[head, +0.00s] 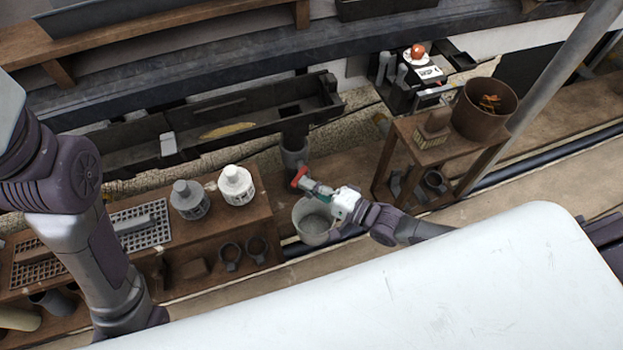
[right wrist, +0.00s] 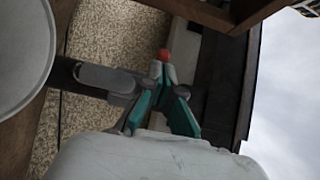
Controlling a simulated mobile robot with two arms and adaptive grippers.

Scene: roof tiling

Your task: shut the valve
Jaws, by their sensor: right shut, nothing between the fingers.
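The valve's red handle (head: 299,177) shows in the head view beside the lower end of a grey downpipe (head: 294,153), below the dark gutter. My right gripper (head: 312,187) is shut and empty, with its fingertips right by the handle. In the right wrist view, the red end of the handle (right wrist: 164,54) shows just beyond the fingertips of my right gripper (right wrist: 165,74); I cannot tell if they touch. The grey pipe (right wrist: 100,79) lies to their left. The rest of the valve is hidden. My left arm shows at the left of the head view, but its gripper does not.
A grey bucket (head: 314,222) stands under my right gripper. A wooden stand (head: 408,128) with a brown pot (head: 485,110) is to the right. The dark gutter (head: 255,103) runs behind.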

